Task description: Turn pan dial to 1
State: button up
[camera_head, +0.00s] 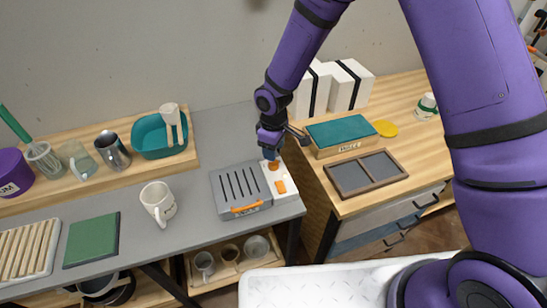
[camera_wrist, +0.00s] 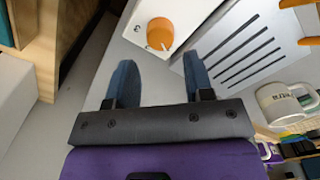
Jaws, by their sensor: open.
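The pan dial is a round orange knob (camera_wrist: 160,33) on a white panel at one end of a grey slotted appliance (camera_wrist: 235,50). In the head view the dial (camera_head: 273,166) shows just below my gripper (camera_head: 270,150). My gripper hangs over the panel's far end. In the wrist view my gripper (camera_wrist: 160,60) is open, with its two blue fingers apart. The knob lies ahead of the fingertips, roughly centred between them, with nothing held.
An orange piece (camera_head: 281,186) sits on the same panel and an orange handle (camera_head: 246,208) at the appliance's front. A white mug (camera_head: 158,203) stands to its left. A teal-topped box (camera_head: 340,134) and a dark framed tray (camera_head: 366,173) are on the wooden bench at right.

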jog(key=shift+r, duration=2.4)
jog(key=s+d+r+m+t, duration=0.1)
jog(key=s+d+r+m, duration=0.2)
jog(key=d+r, duration=0.7)
jog(key=s+d+r+m+t, duration=0.25)
jog(key=d+r, duration=0.35)
jog(key=r, duration=0.8)
jog(key=s+d+r+m+t, duration=0.1)
jog(key=s+d+r+m, duration=0.2)
jog(key=s, duration=0.7)
jog(key=s+d+r+m, duration=0.4)
jog(key=s+d+r, duration=0.3)
jog(key=s, duration=0.4)
jog(key=shift+d+t, duration=0.35)
jog(key=shift+d, duration=0.1)
jog(key=shift+a, duration=0.15)
